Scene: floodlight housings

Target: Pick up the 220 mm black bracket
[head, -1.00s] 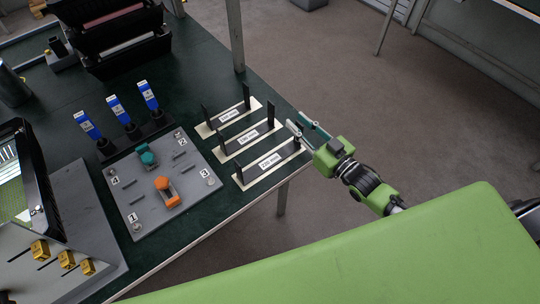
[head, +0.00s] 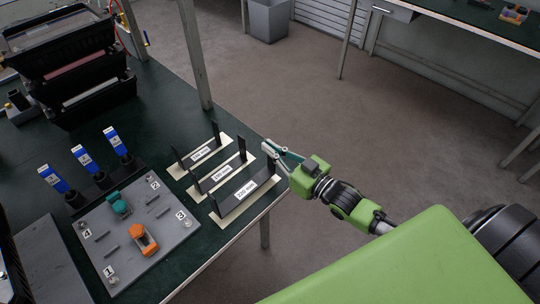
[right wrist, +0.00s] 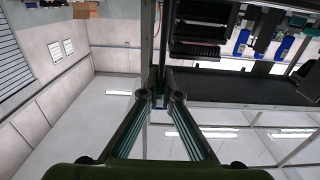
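The 220 mm black bracket (head: 244,192) is the front one of three black brackets, standing on a pale strip at the table's right edge. Its label looks like 220 mm, though it is small. It has a thin upright at each end. My right gripper (head: 272,149) is at its right upright, fingertips around or just above the upright's top; I cannot tell whether they touch it. In the right wrist view the two fingers (right wrist: 161,97) stand apart, with a dark narrow upright part between or behind the tips. My left gripper is not in view.
Two more black brackets (head: 222,173) stand close behind. A grey numbered plate (head: 136,227) with teal and orange parts lies to the left. Blue-labelled pieces (head: 86,158) stand behind it. A metal post (head: 194,55) rises at the table's far edge. Floor is open to the right.

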